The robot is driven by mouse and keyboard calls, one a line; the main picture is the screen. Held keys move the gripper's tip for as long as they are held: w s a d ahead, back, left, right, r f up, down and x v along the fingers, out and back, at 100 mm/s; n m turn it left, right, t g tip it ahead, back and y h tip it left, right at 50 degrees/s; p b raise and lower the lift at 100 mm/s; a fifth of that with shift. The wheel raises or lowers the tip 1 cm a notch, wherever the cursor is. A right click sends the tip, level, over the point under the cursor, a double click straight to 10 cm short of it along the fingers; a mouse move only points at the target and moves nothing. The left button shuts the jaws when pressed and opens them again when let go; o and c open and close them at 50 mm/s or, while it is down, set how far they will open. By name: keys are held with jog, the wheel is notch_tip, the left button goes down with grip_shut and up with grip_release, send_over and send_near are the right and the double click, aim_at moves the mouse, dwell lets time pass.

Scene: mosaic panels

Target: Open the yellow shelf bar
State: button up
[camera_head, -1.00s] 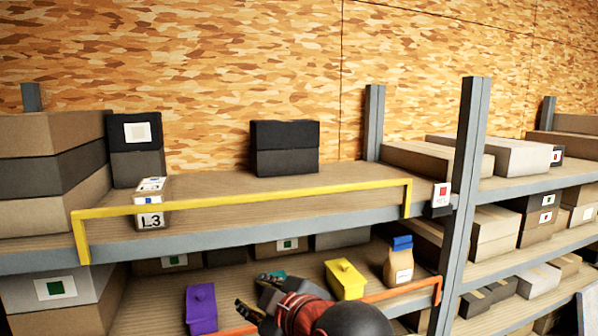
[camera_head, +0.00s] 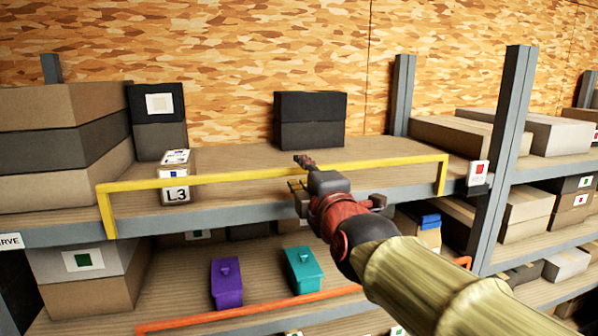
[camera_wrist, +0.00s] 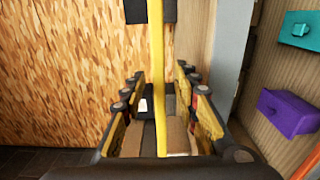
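The yellow shelf bar (camera_head: 240,178) runs along the front edge of the upper shelf, with a short downward leg at each end. My gripper (camera_head: 300,174) is at the middle of the bar, one finger above it and one below in the head view. In the wrist view, the bar (camera_wrist: 157,60) passes between the two spread fingers of my gripper (camera_wrist: 158,90), with space on both sides. My gripper is open. It hides a short part of the bar in the head view.
On the upper shelf stand a black-and-grey box (camera_head: 310,120) behind the bar and a small L3 box (camera_head: 175,178) at its left. An orange bar (camera_head: 235,312) fronts the lower shelf, which holds a purple box (camera_head: 227,284) and a teal box (camera_head: 304,270). A grey post (camera_head: 505,160) stands right.

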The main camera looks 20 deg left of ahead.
jog(key=shift+x, duration=1)
jog(key=shift+c, duration=1.2)
grip_shut()
